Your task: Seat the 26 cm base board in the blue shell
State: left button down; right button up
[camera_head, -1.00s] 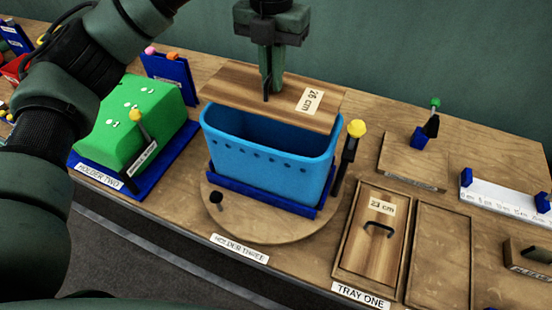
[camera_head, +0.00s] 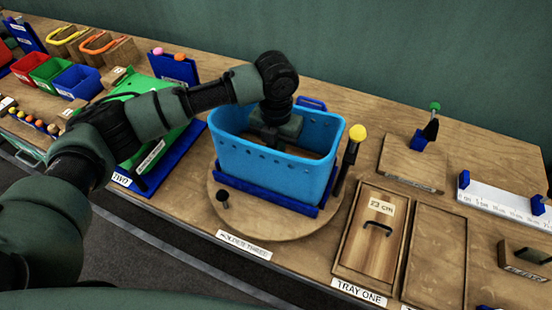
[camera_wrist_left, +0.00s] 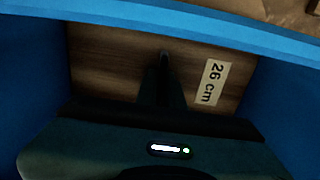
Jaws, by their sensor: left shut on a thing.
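The blue shell (camera_head: 270,165) stands open side up in a blue cradle on the round turntable of holder three. My left gripper (camera_head: 275,128) reaches down into the shell from above, its fingers hidden there in the head view. In the left wrist view the gripper (camera_wrist_left: 163,80) is shut on the 26 cm base board (camera_wrist_left: 110,65), which lies inside between the blue walls, label (camera_wrist_left: 211,82) showing. A strip of the board (camera_head: 305,152) also shows inside the shell in the head view. Whether it rests flat on the bottom I cannot tell. My right gripper is not in view.
A 23 cm board (camera_head: 376,240) with a handle lies in tray one. A yellow-knobbed lever (camera_head: 350,150) stands close at the shell's right. The green shell (camera_head: 178,140) in holder two is left, partly behind my arm. An empty tray (camera_head: 437,255) is at the right.

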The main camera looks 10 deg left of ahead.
pick_arm(q)
notch_tip(320, 180, down, 4)
jog(key=shift+r+p, duration=0.1)
jog(key=shift+p, duration=0.25)
jog(key=c, duration=1.5)
grip_release()
jog(key=shift+c, duration=0.2)
jog(key=shift+r, duration=0.1)
notch_tip(320, 180, up, 12)
jog(key=b, duration=0.3)
